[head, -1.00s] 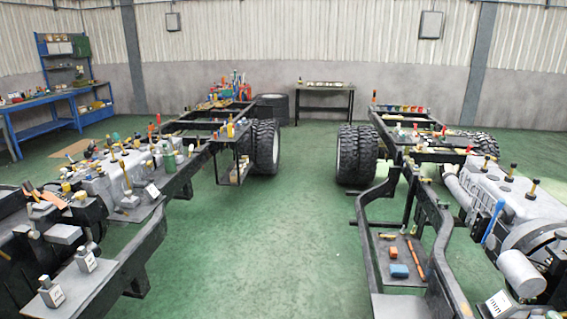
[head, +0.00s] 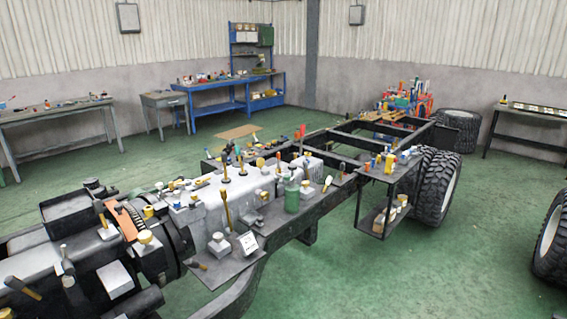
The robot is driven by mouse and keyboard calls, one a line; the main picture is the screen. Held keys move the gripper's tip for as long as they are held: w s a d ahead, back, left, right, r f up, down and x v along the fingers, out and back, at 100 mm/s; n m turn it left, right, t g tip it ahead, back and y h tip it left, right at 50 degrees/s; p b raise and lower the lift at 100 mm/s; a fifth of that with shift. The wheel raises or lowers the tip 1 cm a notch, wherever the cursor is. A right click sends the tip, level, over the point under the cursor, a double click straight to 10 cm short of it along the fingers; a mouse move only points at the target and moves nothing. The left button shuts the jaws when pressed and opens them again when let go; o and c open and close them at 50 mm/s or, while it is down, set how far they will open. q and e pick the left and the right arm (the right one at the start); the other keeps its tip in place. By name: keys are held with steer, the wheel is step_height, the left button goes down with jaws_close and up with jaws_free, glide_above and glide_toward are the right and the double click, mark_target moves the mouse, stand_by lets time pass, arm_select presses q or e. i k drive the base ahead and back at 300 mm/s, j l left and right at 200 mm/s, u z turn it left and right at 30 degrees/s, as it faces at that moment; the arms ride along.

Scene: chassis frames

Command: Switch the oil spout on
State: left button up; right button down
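No oil spout can be made out for certain. A chassis frame (head: 330,207) with a grey engine (head: 237,195) runs from the near left to the wheels at the right. Several yellow-topped and black-topped upright parts stand on the engine. A green bottle-like container (head: 292,198) stands on the ledge beside it. Whether any of these is the spout, or on or off, I cannot tell. Neither gripper shows.
A blue workbench (head: 215,108) and a grey table (head: 60,118) stand along the back wall. A black tyre (head: 437,187) stands at the frame's right, and another tyre (head: 553,240) at the right edge. Green floor (head: 420,275) is clear at the front right.

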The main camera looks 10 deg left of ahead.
mark_target(287, 178)
steer(key=i+u, duration=0.35)
steer(key=i, duration=0.4)
steer(key=i+l+u, duration=0.15)
steer(key=i+u, duration=0.2)
steer(key=i, duration=0.4)
